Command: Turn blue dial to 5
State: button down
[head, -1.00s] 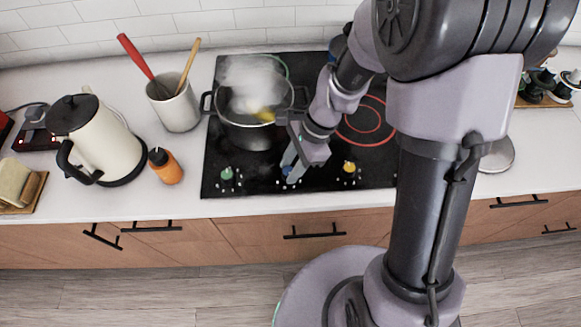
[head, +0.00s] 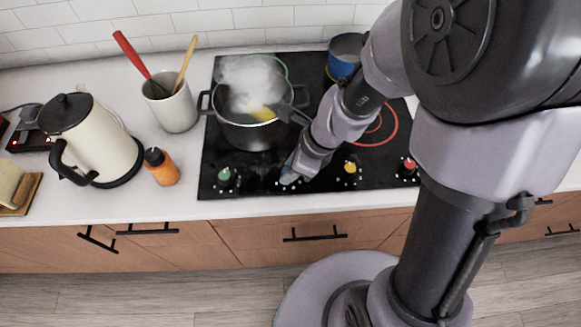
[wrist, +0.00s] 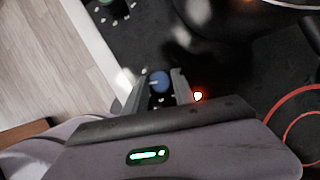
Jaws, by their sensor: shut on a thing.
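The blue dial (wrist: 159,80) shows in the wrist view between the two fingers of my gripper (wrist: 157,92). It is one of several dials along the front of the black cooktop (head: 240,187). My gripper (head: 291,176) reaches down to it in the head view, covering most of it. The fingers are shut on the dial. A pale mark shows on its top in the wrist view, but I cannot read which number it points to. Small white marks lie around it on the black surface.
A steaming pot (head: 250,133) stands behind my gripper. The green dial (head: 225,176) is to the left; the yellow dial (head: 350,167) and red dial (head: 409,164) are to the right. A blue pot (head: 343,65) stands at the back. An orange bottle (head: 161,167) and kettle (head: 100,145) stand left.

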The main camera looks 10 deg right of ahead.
dwell(0.4)
jog(key=c, duration=1)
grip_release()
jog(key=shift+c, duration=0.2)
jog(key=p+v, duration=0.9)
jog(key=v, duration=0.8)
jog(key=shift+r, duration=0.2)
jog(key=shift+s, duration=0.1)
